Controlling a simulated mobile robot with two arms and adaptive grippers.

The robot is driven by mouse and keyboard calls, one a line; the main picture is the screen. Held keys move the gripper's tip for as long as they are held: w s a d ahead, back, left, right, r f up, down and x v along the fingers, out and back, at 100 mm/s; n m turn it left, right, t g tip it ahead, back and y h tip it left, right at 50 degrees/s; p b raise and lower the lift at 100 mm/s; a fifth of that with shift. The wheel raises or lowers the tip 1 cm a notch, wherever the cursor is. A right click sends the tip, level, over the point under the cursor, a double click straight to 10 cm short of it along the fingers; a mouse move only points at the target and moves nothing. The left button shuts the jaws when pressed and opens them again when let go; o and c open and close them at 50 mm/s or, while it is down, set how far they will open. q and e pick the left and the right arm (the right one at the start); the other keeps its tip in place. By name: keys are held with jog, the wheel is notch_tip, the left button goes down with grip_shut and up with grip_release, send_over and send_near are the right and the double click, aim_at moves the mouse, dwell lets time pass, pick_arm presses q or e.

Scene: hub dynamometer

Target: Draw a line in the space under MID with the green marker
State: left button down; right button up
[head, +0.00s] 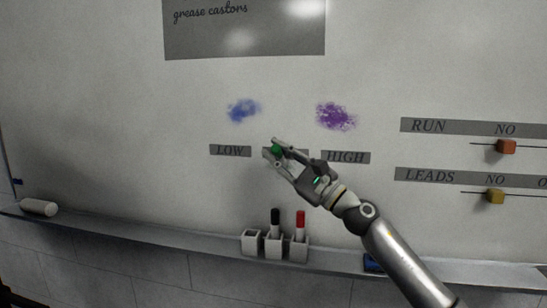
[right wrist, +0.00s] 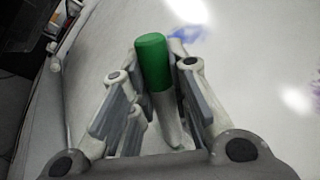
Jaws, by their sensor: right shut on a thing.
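My right gripper (head: 273,152) is shut on the green marker, in front of the whiteboard (head: 100,110). The marker's green end (head: 277,149) shows between the fingers. In the right wrist view the green end (right wrist: 153,62) and the white body (right wrist: 168,120) lie between the finger pads. I cannot tell whether the marker touches the board. The gripper covers most of the label between the LOW label (head: 230,151) and the HIGH label (head: 346,157), so MID cannot be read. My left gripper is not in view.
Blue (head: 243,110) and purple (head: 336,116) smudges lie above the labels. On the ledge (head: 130,229) are white holders (head: 251,243) with a black marker (head: 275,222) and a red marker (head: 300,225), and a white roll (head: 39,207). Sliders (head: 506,147) are at right.

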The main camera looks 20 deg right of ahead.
jog(key=shift+s+d, duration=0.1)
dwell(0.3)
jog(key=shift+s+d+b, duration=0.3)
jog(key=shift+d+b, duration=0.15)
jog(key=shift+d, duration=0.1)
jog(key=shift+s+d+b, duration=0.45)
jog(key=shift+d, duration=0.1)
